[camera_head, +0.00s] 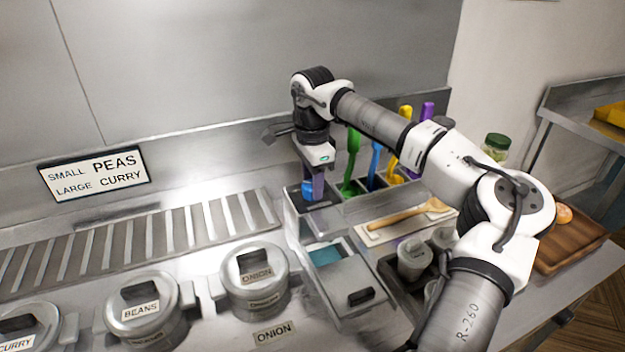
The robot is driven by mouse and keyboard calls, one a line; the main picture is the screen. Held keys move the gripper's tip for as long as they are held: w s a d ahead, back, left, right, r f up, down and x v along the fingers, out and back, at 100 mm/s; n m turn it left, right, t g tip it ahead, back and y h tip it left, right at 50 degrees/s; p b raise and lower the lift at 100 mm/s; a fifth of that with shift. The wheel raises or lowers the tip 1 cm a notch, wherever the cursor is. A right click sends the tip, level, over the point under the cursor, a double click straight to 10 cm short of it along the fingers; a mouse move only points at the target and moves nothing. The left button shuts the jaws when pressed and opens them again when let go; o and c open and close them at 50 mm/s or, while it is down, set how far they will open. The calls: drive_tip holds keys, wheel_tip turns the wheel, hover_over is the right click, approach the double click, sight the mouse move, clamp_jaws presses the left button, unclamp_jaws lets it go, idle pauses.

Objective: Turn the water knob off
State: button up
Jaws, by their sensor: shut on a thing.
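My gripper (313,172) points down at the left end of the steel utensil holder, below my bent wrist. Its fingers are small and hard to make out. A blue-violet upright piece (312,188) shows right at its tip, and the gripper seems shut on it. I cannot tell what this piece is. A dark grey, lever-like piece (275,134) juts out to the left behind my wrist, close to the back wall. It may be the water knob or part of the tap, but my wrist partly hides that spot.
Green (351,160), blue (374,165), yellow (400,150) and purple (427,110) utensils stand right of my gripper. A wooden spoon (405,214) lies in front. Lidded pots (146,305) line the front left. A sign (95,173) stands at the back left.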

idle(0.3)
drive_tip(key=o, duration=1)
drive_tip(key=shift+r, duration=0.1)
wheel_tip(320, 180, up, 14)
drive_tip(key=shift+f+b, duration=0.15)
drive_tip(key=shift+b, duration=0.8)
drive_tip(key=shift+f, duration=0.1)
